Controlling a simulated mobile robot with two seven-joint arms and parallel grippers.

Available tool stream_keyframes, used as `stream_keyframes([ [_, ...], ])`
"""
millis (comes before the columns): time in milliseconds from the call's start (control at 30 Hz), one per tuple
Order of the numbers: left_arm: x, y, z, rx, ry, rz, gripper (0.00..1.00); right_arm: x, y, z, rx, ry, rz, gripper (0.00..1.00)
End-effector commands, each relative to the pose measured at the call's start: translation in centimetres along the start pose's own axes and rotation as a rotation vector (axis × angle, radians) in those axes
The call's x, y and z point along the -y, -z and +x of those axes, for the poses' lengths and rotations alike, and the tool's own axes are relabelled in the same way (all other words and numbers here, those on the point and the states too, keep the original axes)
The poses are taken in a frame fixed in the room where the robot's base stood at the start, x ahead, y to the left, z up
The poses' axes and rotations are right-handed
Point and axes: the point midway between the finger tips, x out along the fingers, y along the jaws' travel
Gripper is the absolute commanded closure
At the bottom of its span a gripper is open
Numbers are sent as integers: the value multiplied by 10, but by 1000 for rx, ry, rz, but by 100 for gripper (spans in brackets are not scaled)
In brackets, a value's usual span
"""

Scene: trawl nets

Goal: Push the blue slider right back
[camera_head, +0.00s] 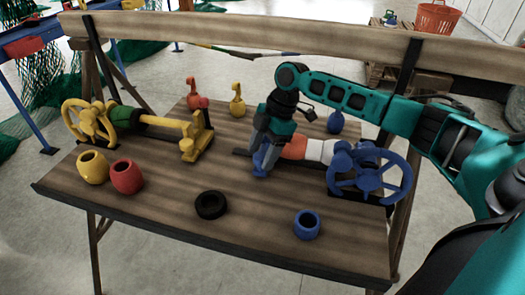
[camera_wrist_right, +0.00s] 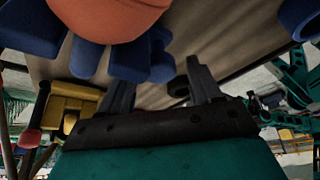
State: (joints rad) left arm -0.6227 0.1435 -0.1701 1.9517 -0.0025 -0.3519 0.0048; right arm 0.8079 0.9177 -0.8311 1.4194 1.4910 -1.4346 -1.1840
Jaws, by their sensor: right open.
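The blue slider (camera_head: 260,172) is at the left end of the blue device, mostly hidden behind my right gripper (camera_head: 266,160). The device has an orange and white roll (camera_head: 308,149) and a blue handwheel (camera_head: 370,174) at its right. The gripper points down at the slider. In the right wrist view its two fingers (camera_wrist_right: 160,88) stand apart with nothing held between them. Blue slider parts (camera_wrist_right: 126,62) show beside the left finger, under the orange roll (camera_wrist_right: 115,18). I cannot tell whether they touch. My left gripper is out of view.
A yellow device (camera_head: 195,135) with a similar wheel stands at the table's left. Yellow (camera_head: 92,167), red (camera_head: 127,176) and blue (camera_head: 307,225) pots and a black ring (camera_head: 211,205) lie nearer the front. Red, yellow and blue items stand behind. The front middle of the wooden table (camera_head: 255,236) is clear.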

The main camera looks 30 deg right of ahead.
Motion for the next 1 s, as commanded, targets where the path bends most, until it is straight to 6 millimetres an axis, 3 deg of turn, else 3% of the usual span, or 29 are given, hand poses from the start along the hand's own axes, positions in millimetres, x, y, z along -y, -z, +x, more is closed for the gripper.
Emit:
stream_keyframes([
  [233,0,5,1,-10,0,1,57,0,0,0,0,0,0,37],
  [867,1,2,0,-4,2,0,57,0,0,0,0,0,-1,98],
  [1000,2,2,0,-4,3,0,57,0,0,0,0,0,-1,100],
])
